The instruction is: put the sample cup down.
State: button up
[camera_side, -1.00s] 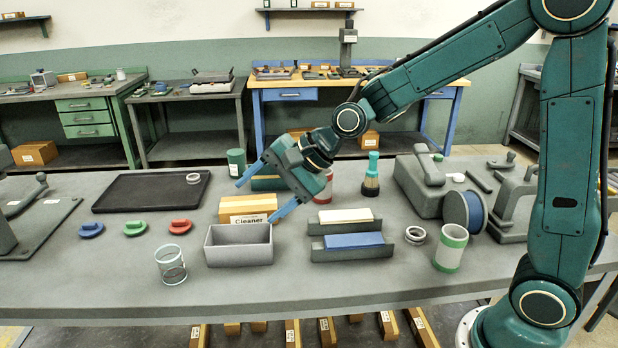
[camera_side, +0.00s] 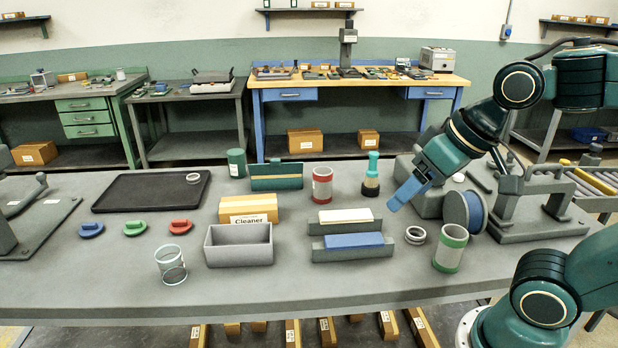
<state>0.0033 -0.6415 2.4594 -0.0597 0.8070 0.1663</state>
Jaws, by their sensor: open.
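A clear cup-like container (camera_side: 171,265) with a pale rim stands upright at the front left of the bench. A white cylinder with red bands (camera_side: 322,185) stands upright at the back middle, and a white cylinder with green bands (camera_side: 450,248) stands at the front right. I cannot tell for sure which of them is the sample cup. My gripper (camera_side: 407,194) is open and empty above the bench at the right, its blue fingers pointing down and left. It is apart from these containers, and its fingers are seen nearly edge-on.
A grey bin (camera_side: 239,255) stands before a yellow Cleaner box (camera_side: 248,207). A black tray (camera_side: 140,196) holds a small ring. Two grinding stones (camera_side: 354,240) lie in holders mid-bench. A green-topped bottle (camera_side: 371,178) and blue spool (camera_side: 465,211) flank my gripper.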

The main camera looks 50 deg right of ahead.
jog(key=shift+s+d+f+n, duration=0.1)
jog(key=shift+s+d+n, duration=0.15)
jog(key=shift+s, duration=0.35)
jog(key=shift+s+d+f+n, duration=0.1)
jog(key=shift+s+n, duration=0.1)
jog(key=shift+s, duration=0.35)
jog(key=shift+s+d+f+n, duration=0.1)
jog(key=shift+s+d+n, duration=0.15)
jog(key=shift+s, duration=0.35)
